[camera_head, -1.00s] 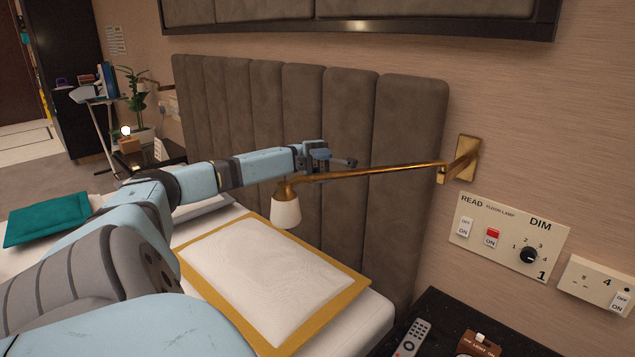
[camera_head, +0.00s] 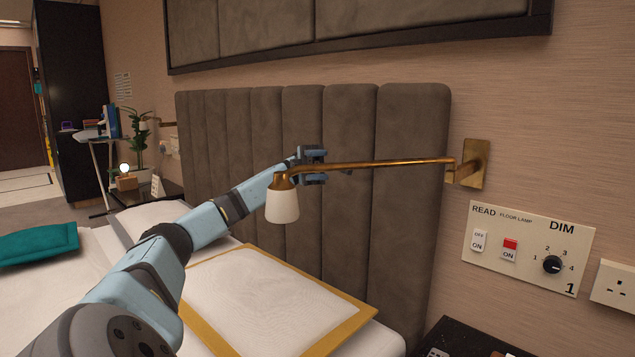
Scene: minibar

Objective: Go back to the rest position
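My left arm comes in from the lower left, and my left gripper (camera_head: 325,166) is at the brass wall lamp arm (camera_head: 400,163), close to its shade end. Blue gripper parts show above and below the brass rod, which crosses in front and hides part of the gripper. I cannot tell whether it touches the rod or how far its fingers are apart. The white lamp shade (camera_head: 282,205) hangs just left of and below the gripper. My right gripper is not in view.
The padded grey headboard (camera_head: 405,230) stands behind the arm. A white pillow with a yellow border (camera_head: 270,300) lies below. A switch panel (camera_head: 527,247) and a socket (camera_head: 615,285) are on the right wall. A dark bedside table (camera_head: 460,338) is at the bottom right.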

